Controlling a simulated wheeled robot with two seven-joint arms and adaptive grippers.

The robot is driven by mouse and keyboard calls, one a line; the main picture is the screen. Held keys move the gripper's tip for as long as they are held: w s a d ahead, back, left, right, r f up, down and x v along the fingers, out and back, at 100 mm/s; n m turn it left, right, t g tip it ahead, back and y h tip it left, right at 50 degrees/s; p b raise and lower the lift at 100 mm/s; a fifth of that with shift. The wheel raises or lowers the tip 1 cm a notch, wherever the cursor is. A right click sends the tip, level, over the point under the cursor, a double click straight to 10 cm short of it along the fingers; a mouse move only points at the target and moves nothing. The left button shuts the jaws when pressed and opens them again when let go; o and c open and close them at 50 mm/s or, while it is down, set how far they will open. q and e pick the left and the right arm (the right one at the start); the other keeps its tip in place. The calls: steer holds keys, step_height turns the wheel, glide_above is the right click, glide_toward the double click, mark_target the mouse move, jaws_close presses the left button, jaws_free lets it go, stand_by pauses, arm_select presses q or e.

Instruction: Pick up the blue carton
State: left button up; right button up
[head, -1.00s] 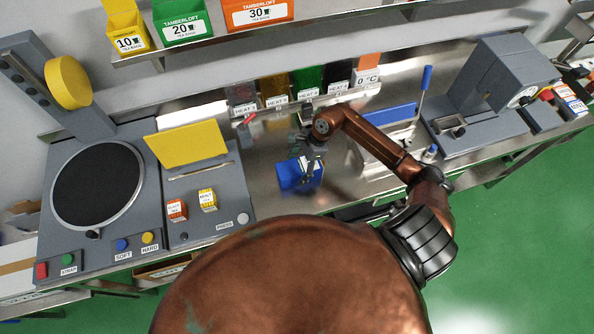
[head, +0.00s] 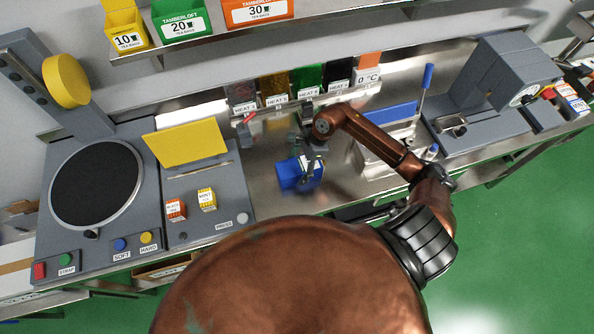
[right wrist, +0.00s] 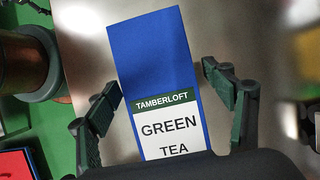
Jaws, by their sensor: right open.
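The blue carton (head: 290,177) sits on the steel bench in the middle of the head view, below my right gripper (head: 308,156). In the right wrist view the carton (right wrist: 153,62) shows a blue face with a white label reading "TAMBERLOFT GREEN TEA". My right gripper (right wrist: 168,112) is open, with one finger on each side of the carton and a visible gap at each side in this view. Whether the fingertips reach down past the carton's top cannot be told. My left gripper is not in view.
A grey press station with two small boxes, red (head: 175,209) and yellow (head: 207,199), stands to the left. A sealer with a blue bar (head: 388,113) stands to the right. Labelled heat bins (head: 275,92) line the back. Bare steel surrounds the carton.

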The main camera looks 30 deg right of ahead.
steer(key=c, duration=1.3)
